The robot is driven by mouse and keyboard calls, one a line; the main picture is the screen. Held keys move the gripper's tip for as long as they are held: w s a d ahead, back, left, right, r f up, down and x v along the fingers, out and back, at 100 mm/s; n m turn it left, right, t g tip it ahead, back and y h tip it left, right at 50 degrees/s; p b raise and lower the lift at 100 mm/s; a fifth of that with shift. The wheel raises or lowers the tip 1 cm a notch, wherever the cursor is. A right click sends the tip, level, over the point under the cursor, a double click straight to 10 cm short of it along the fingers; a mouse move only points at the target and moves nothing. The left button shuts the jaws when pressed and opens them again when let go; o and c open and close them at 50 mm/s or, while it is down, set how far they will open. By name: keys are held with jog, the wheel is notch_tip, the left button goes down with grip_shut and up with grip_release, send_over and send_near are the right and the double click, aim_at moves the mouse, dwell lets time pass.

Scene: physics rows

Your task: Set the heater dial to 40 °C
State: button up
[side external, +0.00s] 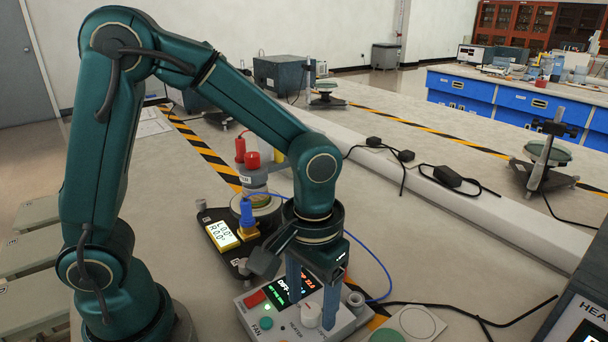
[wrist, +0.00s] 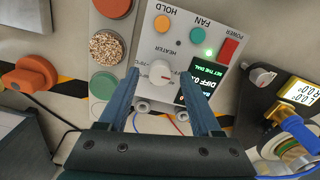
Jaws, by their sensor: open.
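The control box (side external: 250,319) has a white dial (side external: 311,314), which also shows in the wrist view (wrist: 161,73). The dial's scale and pointer setting are too small to read. A lit display (wrist: 198,82) beside the dial shows a "DIFF" reading and a "SET THE DIAL" line; its digits are not clear. My gripper (side external: 312,300) is open and points down over the box. In the wrist view its fingers stand on either side of the dial, with visible gaps. I cannot tell how far above the panel the fingertips are.
The box also carries a red power switch (wrist: 229,49), a teal fan button (wrist: 197,36) and an orange hold button (wrist: 162,23). A stand with a yellow readout (side external: 222,236) and a blue-topped fitting (side external: 247,214) is close behind. Cables cross the bench.

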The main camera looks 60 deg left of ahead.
jog(key=shift+f, duration=0.4)
grip_shut()
jog(key=m, duration=0.4)
jog(key=shift+m, duration=2.3)
